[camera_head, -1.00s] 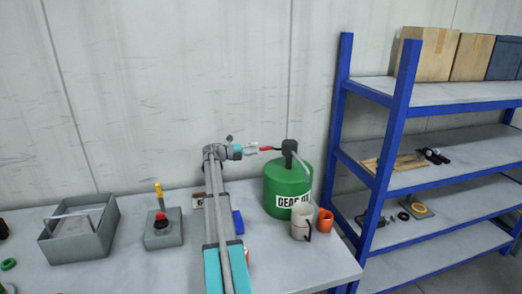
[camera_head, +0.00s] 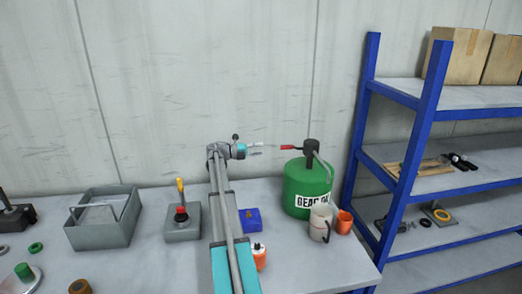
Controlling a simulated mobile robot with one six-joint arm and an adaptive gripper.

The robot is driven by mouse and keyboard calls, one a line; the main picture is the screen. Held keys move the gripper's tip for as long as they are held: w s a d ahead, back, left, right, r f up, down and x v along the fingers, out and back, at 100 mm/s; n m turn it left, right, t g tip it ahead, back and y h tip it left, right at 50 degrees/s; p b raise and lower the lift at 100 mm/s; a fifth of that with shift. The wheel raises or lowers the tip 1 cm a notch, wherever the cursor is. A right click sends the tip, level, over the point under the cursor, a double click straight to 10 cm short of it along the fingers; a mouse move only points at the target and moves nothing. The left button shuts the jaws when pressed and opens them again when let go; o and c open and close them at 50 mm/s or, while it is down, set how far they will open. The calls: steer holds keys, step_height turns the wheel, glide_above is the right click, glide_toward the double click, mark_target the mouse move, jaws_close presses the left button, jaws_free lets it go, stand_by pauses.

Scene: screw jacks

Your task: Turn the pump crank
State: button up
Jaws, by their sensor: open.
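The green drum (camera_head: 305,190) labelled as gear oil stands at the right part of the bench. A dark pump head (camera_head: 310,150) sits on its top, with a pale spout pointing down to the right. The pump crank (camera_head: 291,147) reaches left from the head and ends in a red handle. My gripper (camera_head: 258,149) is open and empty, just left of the red handle at about its height in the picture. A small gap shows between fingertips and handle. My arm hides part of the bench behind it.
A pale mug (camera_head: 320,223) and an orange cup (camera_head: 344,221) stand at the drum's front right. A blue block (camera_head: 251,217), a grey control box (camera_head: 182,222) and a grey bin (camera_head: 104,220) are on the bench. A blue shelf rack (camera_head: 421,120) stands right.

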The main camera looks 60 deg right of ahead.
steer(key=shift+s+r+m+p, duration=0.1)
steer(key=shift+r+m+p, duration=0.15)
steer(key=shift+m+p, duration=0.2)
jaws_close()
steer(key=s+r+n+t+y+p, duration=0.2)
steer(key=r+n+t+p, duration=0.2)
steer(key=n+p, duration=0.6)
steer(key=s+r+n+t+y+p, duration=0.2)
steer(key=r+n+p, duration=0.7)
steer(key=p, duration=0.7)
steer(key=shift+s+r+n+t, duration=0.25)
steer(key=shift+s+n+t, duration=0.45)
steer(key=shift+t, duration=0.4)
